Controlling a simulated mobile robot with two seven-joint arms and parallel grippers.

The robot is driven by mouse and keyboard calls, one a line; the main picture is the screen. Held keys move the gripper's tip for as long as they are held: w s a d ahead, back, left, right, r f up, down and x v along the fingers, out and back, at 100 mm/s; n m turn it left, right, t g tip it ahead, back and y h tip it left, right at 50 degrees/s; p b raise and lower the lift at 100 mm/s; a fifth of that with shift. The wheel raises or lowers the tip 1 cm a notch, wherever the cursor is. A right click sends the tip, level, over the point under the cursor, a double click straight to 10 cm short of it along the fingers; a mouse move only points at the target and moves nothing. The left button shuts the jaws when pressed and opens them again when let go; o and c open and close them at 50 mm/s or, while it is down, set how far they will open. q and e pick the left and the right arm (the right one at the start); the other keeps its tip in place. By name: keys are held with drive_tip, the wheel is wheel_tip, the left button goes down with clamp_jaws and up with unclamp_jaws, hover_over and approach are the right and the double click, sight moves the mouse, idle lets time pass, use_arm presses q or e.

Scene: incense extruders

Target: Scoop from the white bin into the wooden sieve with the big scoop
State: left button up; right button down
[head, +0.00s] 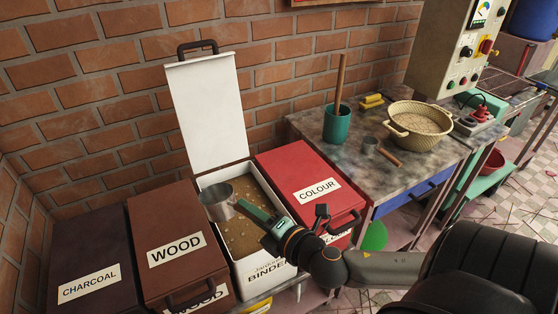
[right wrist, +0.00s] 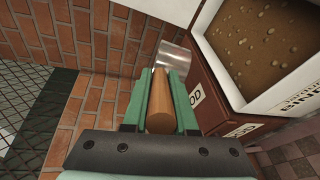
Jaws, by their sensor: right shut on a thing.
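The white bin (head: 189,128) stands with its lid raised against the brick wall, holding brown grainy powder (head: 240,228). The big scoop (head: 218,203) has a metal cup and wooden handle; it also shows in the right wrist view (right wrist: 172,60). My right gripper (head: 254,213) is shut on the scoop's handle (right wrist: 160,100). In the head view the cup overlaps the bin's left rim beside the wood bin; I cannot tell its height or contents. The wooden sieve (head: 392,128), a beige round bowl with side handles, sits on the worktable with pale material inside. My left gripper is not in view.
A brown wood bin (head: 165,222) and dark charcoal bin (head: 75,245) stand left; a red colour bin (head: 300,165) stands right.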

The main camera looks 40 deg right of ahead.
drive_tip(key=d+g+h+p, duration=0.1)
drive_tip(key=d+g+h, duration=0.15)
drive_tip(key=d, duration=0.75)
drive_tip(key=w+a+f+b, duration=0.1)
drive_tip(key=w+f, duration=0.6)
drive_tip(key=f, duration=0.2)
drive_tip(key=w+f+b, duration=0.1)
drive_tip(key=w+f, duration=0.6)
drive_tip(key=f, duration=0.3)
drive_tip(key=s+r+m+t+b, duration=0.1)
drive_tip(key=s+r+t+b, duration=0.4)
drive_tip(key=s+r, duration=0.8)
drive_tip(key=shift+s+d+y+b, duration=0.25)
drive_tip(key=shift+d+y+b, duration=0.1)
drive_tip(key=shift+b, duration=1.05)
